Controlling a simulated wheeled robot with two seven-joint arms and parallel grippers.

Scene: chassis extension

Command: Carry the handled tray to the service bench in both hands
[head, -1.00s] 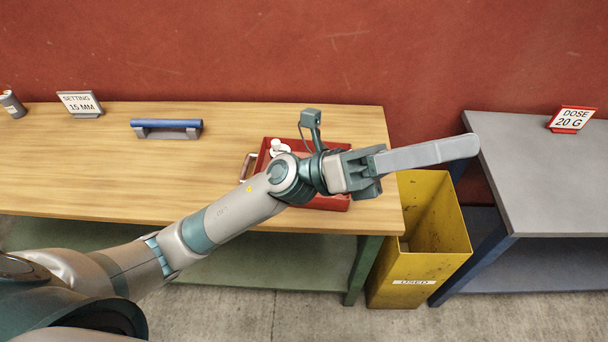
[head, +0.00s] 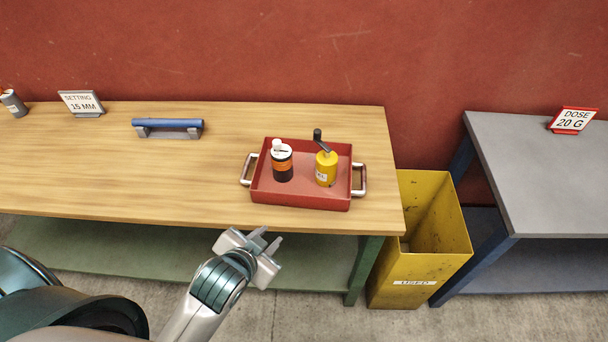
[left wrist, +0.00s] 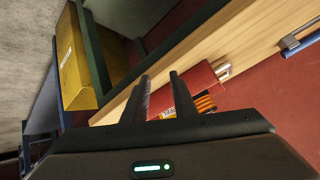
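The red tray (head: 300,198) lies on the wooden bench near its right end, with a metal handle on the left (head: 248,170) and another on the right (head: 361,180). It holds a dark bottle with an orange band and white cap (head: 282,163) and a yellow grinder with a crank (head: 326,168). My left gripper (head: 270,238) is open and empty, in front of the bench's front edge and short of the tray. In the left wrist view, its fingers (left wrist: 161,98) stand apart, with the tray (left wrist: 200,78) beyond them. My right gripper is not in view.
The grey bench (head: 545,180) stands at right, its visible top clear except for a "DOSE 20 G" sign (head: 572,120). A yellow "USED" bin (head: 420,275) fills the gap between benches. A blue-handled bar (head: 167,125) and "SETTING 15 MM" sign (head: 82,103) are on the wooden bench (head: 120,175).

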